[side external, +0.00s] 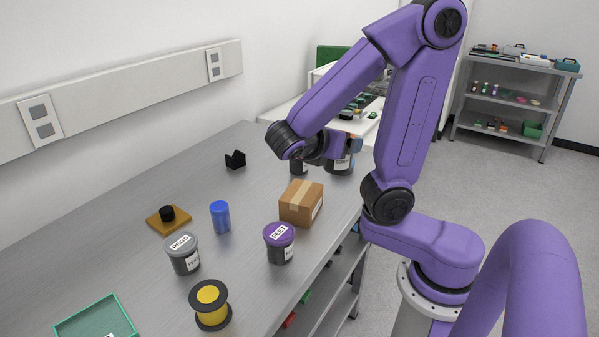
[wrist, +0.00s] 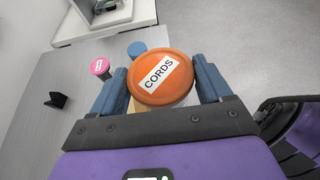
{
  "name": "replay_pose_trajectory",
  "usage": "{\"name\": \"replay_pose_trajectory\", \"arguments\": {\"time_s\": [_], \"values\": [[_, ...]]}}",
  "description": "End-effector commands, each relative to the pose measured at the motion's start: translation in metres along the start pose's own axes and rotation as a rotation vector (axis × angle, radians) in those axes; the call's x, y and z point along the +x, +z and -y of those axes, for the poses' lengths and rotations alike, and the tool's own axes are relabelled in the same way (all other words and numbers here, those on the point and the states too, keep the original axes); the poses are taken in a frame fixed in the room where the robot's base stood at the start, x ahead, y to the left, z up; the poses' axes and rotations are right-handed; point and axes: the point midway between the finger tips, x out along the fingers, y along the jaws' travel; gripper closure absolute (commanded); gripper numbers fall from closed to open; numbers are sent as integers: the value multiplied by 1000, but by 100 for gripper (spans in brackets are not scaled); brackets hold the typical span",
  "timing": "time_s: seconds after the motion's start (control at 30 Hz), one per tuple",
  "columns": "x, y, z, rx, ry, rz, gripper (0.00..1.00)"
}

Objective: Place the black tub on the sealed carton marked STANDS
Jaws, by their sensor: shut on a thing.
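A tub with an orange lid marked CORDS (wrist: 160,78) is between my gripper's two blue fingers (wrist: 163,88) in the wrist view. In the side view my gripper (side external: 343,150) is at the far right of the bench, and a dark tub body with a pale label (side external: 341,166) shows just below it. I cannot tell surely whether that body is the held tub's. The brown taped carton (side external: 296,205) stands nearer, left of and below my gripper. Its side label is unreadable. A tan patch shows under the orange lid in the wrist view.
A pink-lidded jar (wrist: 100,67) and a blue lid (wrist: 137,48) are beyond the held tub. Purple-lidded FEET (side external: 279,246) and grey-lidded PEGS (side external: 183,255) tubs, a blue cylinder (side external: 220,217) and a yellow spool (side external: 210,306) stand nearer. A black V-block (side external: 235,160) is farther left.

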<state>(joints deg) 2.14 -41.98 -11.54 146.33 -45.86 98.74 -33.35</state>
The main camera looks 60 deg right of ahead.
Motion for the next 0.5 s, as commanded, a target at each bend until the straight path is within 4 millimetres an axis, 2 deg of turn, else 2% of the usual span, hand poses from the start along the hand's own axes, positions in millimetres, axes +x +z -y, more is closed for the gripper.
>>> {"name": "replay_pose_trajectory", "arguments": {"time_s": [0.17, 0.5], "values": [[8, -6, -17, -2, -4, 1, 53], [31, -26, -66, -6, -2, 3, 53]]}}
